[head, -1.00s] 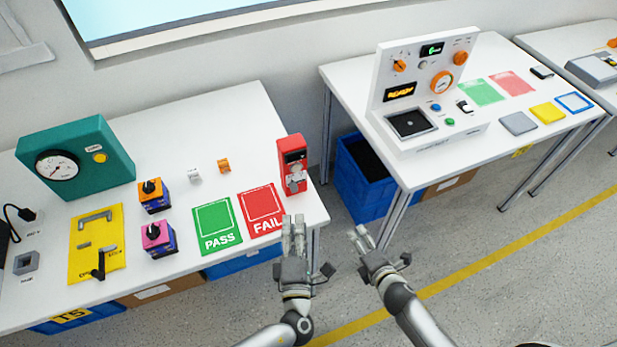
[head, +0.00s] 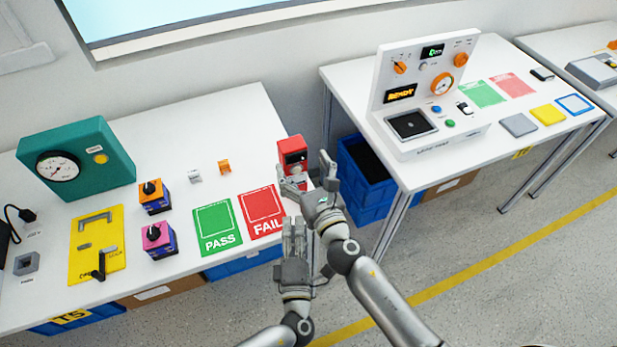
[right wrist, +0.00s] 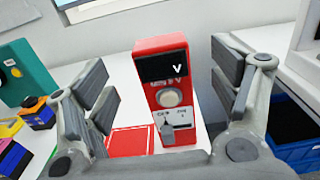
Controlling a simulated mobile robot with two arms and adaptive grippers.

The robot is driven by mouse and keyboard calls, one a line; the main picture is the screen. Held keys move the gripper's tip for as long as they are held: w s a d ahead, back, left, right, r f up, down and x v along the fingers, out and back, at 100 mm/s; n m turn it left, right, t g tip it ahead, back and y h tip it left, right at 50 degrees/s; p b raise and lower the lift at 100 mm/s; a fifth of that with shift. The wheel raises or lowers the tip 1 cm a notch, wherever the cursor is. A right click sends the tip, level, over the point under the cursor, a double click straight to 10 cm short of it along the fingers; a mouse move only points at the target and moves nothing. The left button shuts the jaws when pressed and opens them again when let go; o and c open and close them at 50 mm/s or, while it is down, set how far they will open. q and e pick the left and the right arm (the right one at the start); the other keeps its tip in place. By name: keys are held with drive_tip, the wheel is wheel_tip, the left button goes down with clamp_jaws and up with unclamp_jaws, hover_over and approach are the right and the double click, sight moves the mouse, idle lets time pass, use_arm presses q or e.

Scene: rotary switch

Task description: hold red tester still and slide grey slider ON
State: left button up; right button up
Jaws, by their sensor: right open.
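The red tester (head: 291,155) stands upright near the right edge of the left table. In the right wrist view the tester (right wrist: 164,60) shows a dark display reading "V", a round pale knob (right wrist: 170,97) and a grey slider (right wrist: 168,133) low on its front. My right gripper (head: 307,168) is open in front of the tester, and in its wrist view the fingers (right wrist: 166,85) are spread to either side of it with gaps. My left gripper (head: 294,222) is lower, in front of the table edge and apart from the tester; its finger gap is hard to judge.
The green PASS card (head: 217,228) and red FAIL card (head: 262,212) lie left of the tester. Orange (head: 154,197) and magenta (head: 158,238) switch boxes stand farther left. A gap with a blue bin (head: 357,185) separates the two tables.

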sight(295, 154)
drive_tip(key=x, duration=0.7)
drive_tip(key=shift+w+f, duration=0.1)
drive_tip(key=shift+w, duration=0.1)
